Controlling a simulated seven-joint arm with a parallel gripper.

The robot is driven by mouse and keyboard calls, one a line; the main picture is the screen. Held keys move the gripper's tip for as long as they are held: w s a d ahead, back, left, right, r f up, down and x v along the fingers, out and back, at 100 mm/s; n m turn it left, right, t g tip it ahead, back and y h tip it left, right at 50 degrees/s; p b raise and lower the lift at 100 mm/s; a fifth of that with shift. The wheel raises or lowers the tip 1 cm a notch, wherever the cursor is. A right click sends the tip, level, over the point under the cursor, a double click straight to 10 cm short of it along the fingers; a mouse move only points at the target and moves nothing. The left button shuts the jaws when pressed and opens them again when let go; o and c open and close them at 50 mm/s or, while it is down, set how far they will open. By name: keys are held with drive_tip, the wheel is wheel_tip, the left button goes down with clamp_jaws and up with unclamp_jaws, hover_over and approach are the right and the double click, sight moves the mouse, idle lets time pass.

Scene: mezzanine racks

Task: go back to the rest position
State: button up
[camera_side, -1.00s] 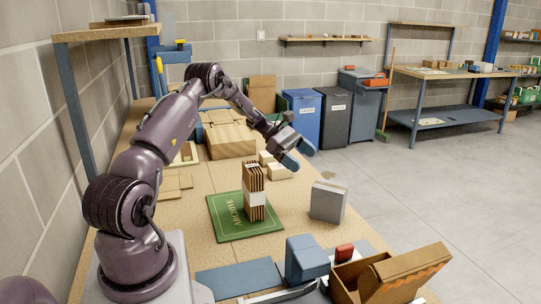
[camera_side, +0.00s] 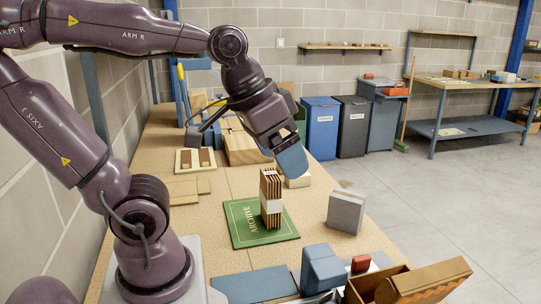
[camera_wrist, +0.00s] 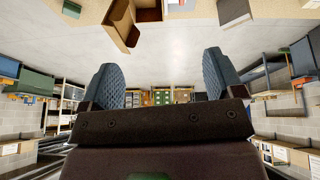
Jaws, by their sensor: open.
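My gripper (camera_side: 291,158) is in the air above the far part of the bench in the side view, its blue fingers pointing down and to the right. In the wrist view my gripper (camera_wrist: 172,82) has its two ribbed blue fingers wide apart with nothing between them. A bundle of brown boards with a white band (camera_side: 271,198) stands upright on the green archive mat (camera_side: 243,227), below and apart from the gripper.
A grey block (camera_side: 345,211) stands to the right of the mat. A blue block (camera_side: 322,268), a red item (camera_side: 360,264) and an open cardboard box (camera_side: 422,281) sit at the near end. Wooden boxes (camera_side: 243,149) stand at the back. Floor (camera_side: 430,200) right of the bench is clear.

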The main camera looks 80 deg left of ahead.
drive_tip(key=shift+s+d+f+m+t, duration=0.1)
drive_tip(key=shift+s+f+m+t, duration=0.05)
drive_tip(key=shift+s+m, duration=0.25)
drive_tip(key=shift+s+d+f+m+t, duration=0.1)
drive_tip(key=shift+s+f+m+t, duration=0.05)
drive_tip(key=shift+s+m, duration=0.2)
idle(0.8)
